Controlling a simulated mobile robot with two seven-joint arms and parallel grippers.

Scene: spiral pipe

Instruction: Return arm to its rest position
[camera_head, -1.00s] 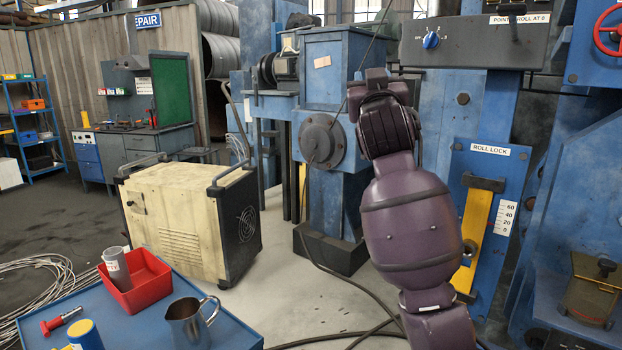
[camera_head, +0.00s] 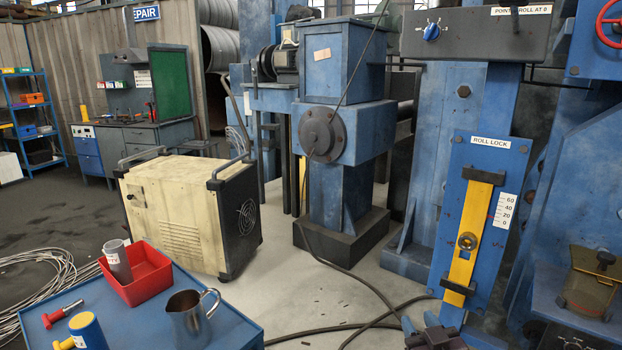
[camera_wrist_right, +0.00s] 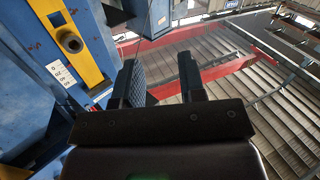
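My right gripper (camera_head: 434,332) shows only in part at the bottom edge of the head view, dark and low, in front of the foot of the roll lock panel. In the right wrist view my right gripper (camera_wrist_right: 158,76) has its two dark fingers apart with nothing between them, so it is open and empty. The rest of my right arm is out of the head view. My left gripper and left arm are in neither view.
The roll lock panel (camera_head: 456,205) with its yellow bar (camera_head: 472,232) stands behind my right gripper. A blue cart (camera_head: 240,332) holds a red bin (camera_head: 136,284) and a metal jug (camera_head: 188,318). Black cables (camera_head: 350,270) cross the floor. A cream machine (camera_head: 172,220) stands left.

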